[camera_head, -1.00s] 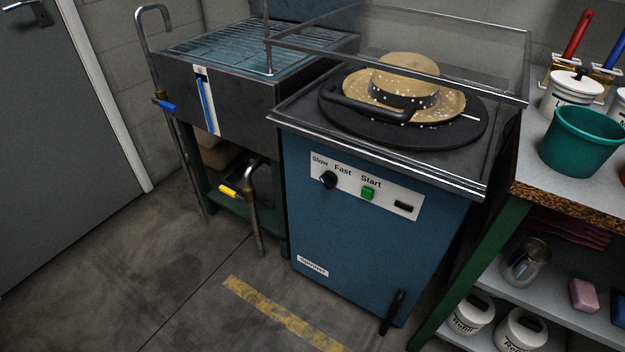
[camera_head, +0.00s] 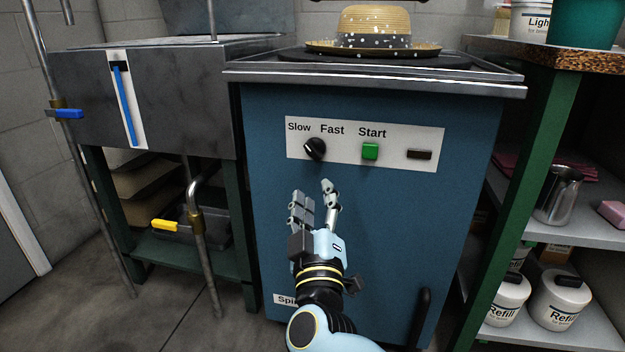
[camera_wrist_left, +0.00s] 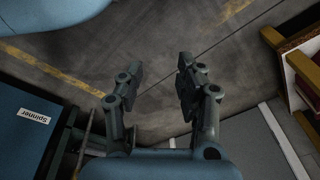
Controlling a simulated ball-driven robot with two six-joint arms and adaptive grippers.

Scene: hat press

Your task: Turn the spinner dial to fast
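The spinner (camera_head: 270,220) is a blue cabinet with a white control panel. Its black dial (camera_head: 315,149) sits under the words Slow and Fast; its pointer direction is hard to tell. A green start button (camera_head: 370,151) is to the right of the dial. My right gripper (camera_head: 314,192) is open and empty in front of the cabinet, below the dial and apart from it. My left gripper (camera_wrist_left: 157,75) shows in the left wrist view, open and empty above the floor, with the Spinner label (camera_wrist_left: 34,116) at the left. The left gripper is not in the head view.
A straw hat (camera_head: 375,28) sits on top of the spinner. A dark sink unit (camera_head: 85,85) with a blue-handled tap (camera_head: 66,113) and a yellow-handled pipe (camera_head: 165,225) stands at left. A green-framed shelf (camera_head: 508,165) stands close on the right.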

